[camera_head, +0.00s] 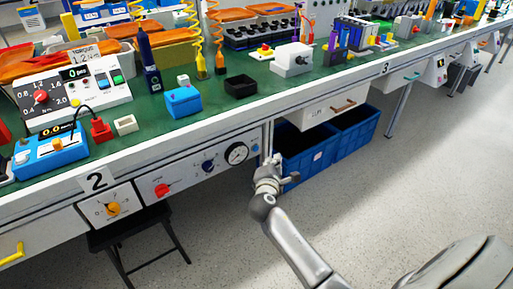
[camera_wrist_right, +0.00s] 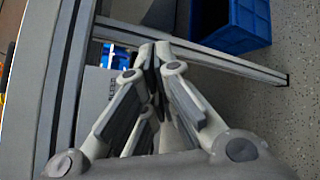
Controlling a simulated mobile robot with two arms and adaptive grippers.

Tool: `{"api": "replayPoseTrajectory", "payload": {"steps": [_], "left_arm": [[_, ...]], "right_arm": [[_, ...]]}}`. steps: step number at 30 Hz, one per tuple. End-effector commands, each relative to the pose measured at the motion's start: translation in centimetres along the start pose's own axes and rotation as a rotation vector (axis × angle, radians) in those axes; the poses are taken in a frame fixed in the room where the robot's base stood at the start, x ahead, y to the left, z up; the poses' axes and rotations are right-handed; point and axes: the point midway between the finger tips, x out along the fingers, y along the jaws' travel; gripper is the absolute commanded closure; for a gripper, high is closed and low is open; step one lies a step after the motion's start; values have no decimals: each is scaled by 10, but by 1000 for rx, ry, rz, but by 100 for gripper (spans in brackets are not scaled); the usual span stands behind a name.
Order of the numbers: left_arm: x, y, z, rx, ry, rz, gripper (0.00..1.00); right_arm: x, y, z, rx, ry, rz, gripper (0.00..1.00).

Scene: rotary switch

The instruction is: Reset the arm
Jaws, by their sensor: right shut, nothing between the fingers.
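My right gripper (camera_head: 271,160) is in front of the workbench, just right of the pressure gauge (camera_head: 236,153) on the bench's front panel. In the right wrist view, its fingers (camera_wrist_right: 155,55) are shut together with nothing between them. A yellow rotary switch (camera_head: 113,208) sits on a white plate under the number 2. A red rotary knob (camera_head: 162,189) and a dark blue knob (camera_head: 208,165) are on the panel between it and the gauge. The gripper is apart from these switches. My left gripper is not in view.
Blue crates (camera_head: 305,160) stand under the bench, close behind my right gripper. A black stool (camera_head: 140,240) is below the yellow switch. The green benchtop (camera_head: 215,118) holds tools, boxes and a control unit (camera_head: 72,92). The grey floor (camera_head: 400,190) in front is clear.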

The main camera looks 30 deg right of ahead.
Motion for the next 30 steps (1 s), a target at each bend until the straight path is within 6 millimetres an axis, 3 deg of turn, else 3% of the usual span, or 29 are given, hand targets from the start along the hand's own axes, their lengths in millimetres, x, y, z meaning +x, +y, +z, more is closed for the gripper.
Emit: {"api": "replayPoseTrajectory", "payload": {"steps": [7,23,26,30], "left_arm": [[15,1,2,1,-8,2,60],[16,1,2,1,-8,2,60],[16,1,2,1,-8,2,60],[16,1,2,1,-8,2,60]], "right_arm": [[-5,-4,4,-1,0,-1,100],[-7,-6,4,9,3,-6,100],[-18,-25,-1,91,28,-57,100],[-63,-87,-16,388,103,-258,100]]}}
